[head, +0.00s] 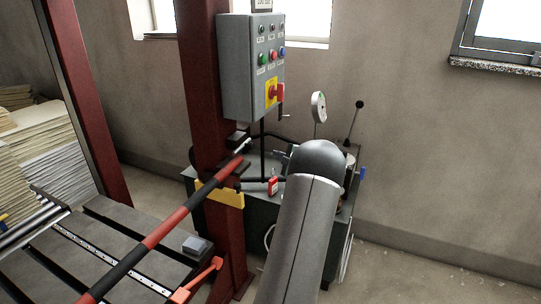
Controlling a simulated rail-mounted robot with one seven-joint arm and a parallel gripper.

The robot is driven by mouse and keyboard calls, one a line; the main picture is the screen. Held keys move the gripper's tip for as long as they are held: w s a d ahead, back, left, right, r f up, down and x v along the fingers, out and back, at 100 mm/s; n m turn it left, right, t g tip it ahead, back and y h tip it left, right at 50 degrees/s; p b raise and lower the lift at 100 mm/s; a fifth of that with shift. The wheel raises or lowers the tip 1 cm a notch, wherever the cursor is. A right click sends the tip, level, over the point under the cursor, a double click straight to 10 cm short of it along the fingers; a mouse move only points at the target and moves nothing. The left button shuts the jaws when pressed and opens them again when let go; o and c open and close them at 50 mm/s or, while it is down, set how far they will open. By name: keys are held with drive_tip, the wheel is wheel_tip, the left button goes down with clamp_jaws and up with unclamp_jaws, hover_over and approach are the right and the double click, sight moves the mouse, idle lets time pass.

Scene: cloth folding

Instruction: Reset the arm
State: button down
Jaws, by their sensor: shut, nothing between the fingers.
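A thick grey link of my arm (303,240) rises from the bottom edge, right of centre, and ends in a dark rounded joint (318,160). Whatever lies beyond that joint is hidden behind it or out of view. My gripper does not show, so I cannot see its fingers. No cloth is in view.
Behind my arm stands a dark green machine cabinet (340,222) with a gauge (318,106) and a lever. A red post (208,110) carries a grey control box (235,65). A red-and-black bar (190,203) slants over a slotted bed (120,245). Floor shows at right (430,275).

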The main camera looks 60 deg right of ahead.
drive_tip(key=shift+v, duration=0.95)
